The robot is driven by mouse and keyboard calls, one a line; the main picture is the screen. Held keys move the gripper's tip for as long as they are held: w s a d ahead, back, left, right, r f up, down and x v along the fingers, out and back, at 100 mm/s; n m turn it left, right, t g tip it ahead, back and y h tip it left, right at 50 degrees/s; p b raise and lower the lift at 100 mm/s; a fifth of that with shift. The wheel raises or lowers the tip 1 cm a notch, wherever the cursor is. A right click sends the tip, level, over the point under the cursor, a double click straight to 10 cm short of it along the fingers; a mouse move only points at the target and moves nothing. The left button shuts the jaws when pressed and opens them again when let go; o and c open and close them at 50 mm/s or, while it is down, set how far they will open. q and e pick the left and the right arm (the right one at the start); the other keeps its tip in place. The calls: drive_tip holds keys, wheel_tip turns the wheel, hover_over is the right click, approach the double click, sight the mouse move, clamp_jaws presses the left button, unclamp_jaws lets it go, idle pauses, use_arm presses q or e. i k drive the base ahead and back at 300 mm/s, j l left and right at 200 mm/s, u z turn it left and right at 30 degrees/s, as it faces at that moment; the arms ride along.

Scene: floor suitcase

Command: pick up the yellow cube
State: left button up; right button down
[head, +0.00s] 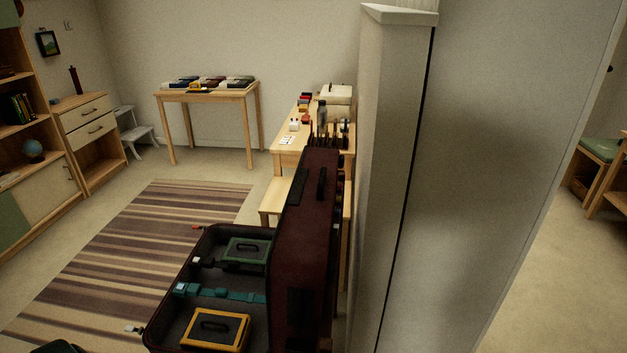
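I cannot make out a clear yellow cube in the head view. A flat case with a yellow frame and dark handle (215,329) lies in the open suitcase (157,318) on the floor; it does not look like a cube. Small red and yellowish items (303,104) stand on the far desk, too small to tell their shapes. Neither of my grippers is in view.
The suitcase's dark red lid (308,215) stands upright beside a large grey panel (480,150). A green case (247,250) and teal strap (225,293) are inside. A striped rug (130,240) lies left; a side table (207,95) stands behind.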

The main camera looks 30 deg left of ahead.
sight(206, 330)
drive_tip(key=u, duration=1.65)
